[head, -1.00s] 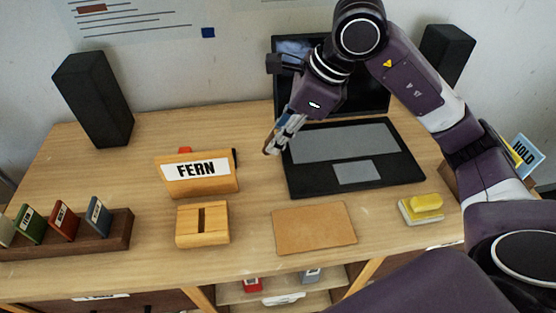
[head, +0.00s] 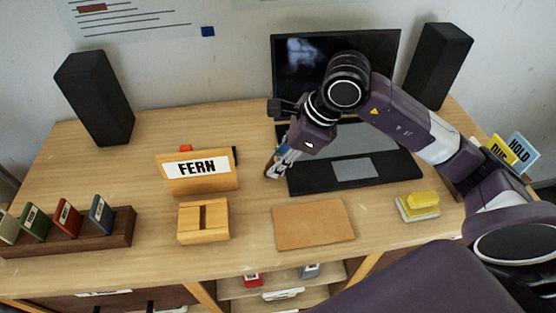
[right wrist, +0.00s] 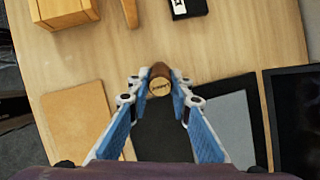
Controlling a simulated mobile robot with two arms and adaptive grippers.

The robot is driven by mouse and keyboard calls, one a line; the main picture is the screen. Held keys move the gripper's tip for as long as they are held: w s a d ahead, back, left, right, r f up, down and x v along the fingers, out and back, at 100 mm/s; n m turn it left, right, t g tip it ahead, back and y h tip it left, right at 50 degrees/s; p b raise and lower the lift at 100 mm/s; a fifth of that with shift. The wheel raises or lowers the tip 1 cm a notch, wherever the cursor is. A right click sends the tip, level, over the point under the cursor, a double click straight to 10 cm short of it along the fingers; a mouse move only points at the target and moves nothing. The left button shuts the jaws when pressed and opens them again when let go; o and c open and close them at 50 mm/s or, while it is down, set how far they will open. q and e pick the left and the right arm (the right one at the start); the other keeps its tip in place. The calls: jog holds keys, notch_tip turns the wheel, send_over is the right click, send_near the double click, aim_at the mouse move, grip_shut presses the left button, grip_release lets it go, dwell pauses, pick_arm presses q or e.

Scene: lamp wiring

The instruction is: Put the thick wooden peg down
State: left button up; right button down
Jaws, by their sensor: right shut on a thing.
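The thick wooden peg (right wrist: 160,86) shows end-on in the right wrist view, a brown cylinder with a pale, marked end face. My right gripper (head: 272,172) is shut on it, with one blue-padded finger on each side of the peg. I cannot tell the peg's exact height above the desk. My left gripper is in neither view.
The FERN holder (head: 197,183) stands left of the gripper, with a slotted wooden block (head: 190,234) in front of it. A tan mat (head: 313,238) and a yellow sponge-like block (head: 422,199) lie nearer the front. A rack of coloured tags (head: 122,227) is far left. Bare desk lies between.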

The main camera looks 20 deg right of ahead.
jog(key=shift+f, duration=0.2)
jog(key=c, duration=1.7)
grip_release()
jog(key=shift+r, duration=0.1)
jog(key=shift+c, duration=0.2)
